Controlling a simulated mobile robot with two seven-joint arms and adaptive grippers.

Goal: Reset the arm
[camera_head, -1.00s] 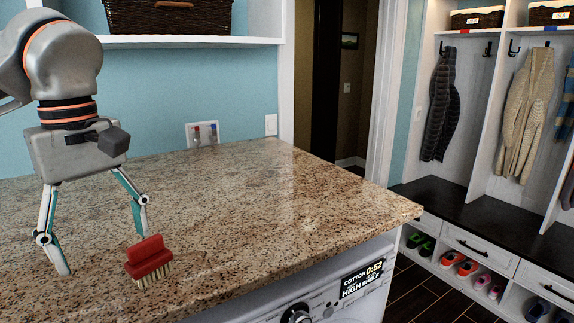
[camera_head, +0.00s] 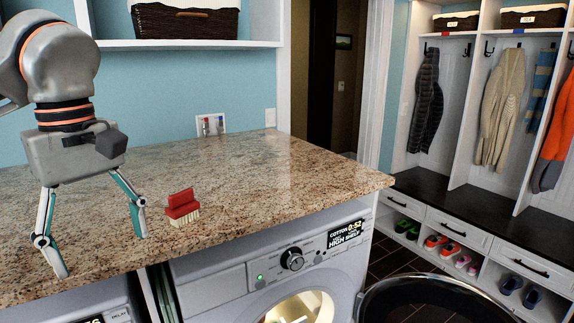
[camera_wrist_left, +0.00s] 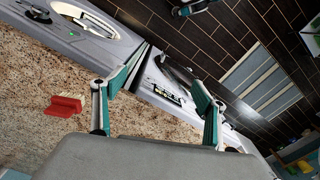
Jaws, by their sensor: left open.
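My left gripper (camera_head: 102,252) hangs at the left of the head view, open and empty, over the front part of the speckled counter (camera_head: 250,180). A red brush (camera_head: 183,205) with pale bristles rests bristles-down on the counter, just right of the gripper and apart from it. In the left wrist view the open fingers (camera_wrist_left: 167,72) have nothing between them, and the brush (camera_wrist_left: 65,105) lies to their left. My right gripper does not show in the head view.
Below the counter is a washer (camera_head: 212,290) with its round door (camera_head: 440,300) swung open and a lit drum. A shelf (camera_head: 190,44) with a basket (camera_head: 185,22) is above the counter. Coats and shoe cubbies stand at right. The rest of the countertop is clear.

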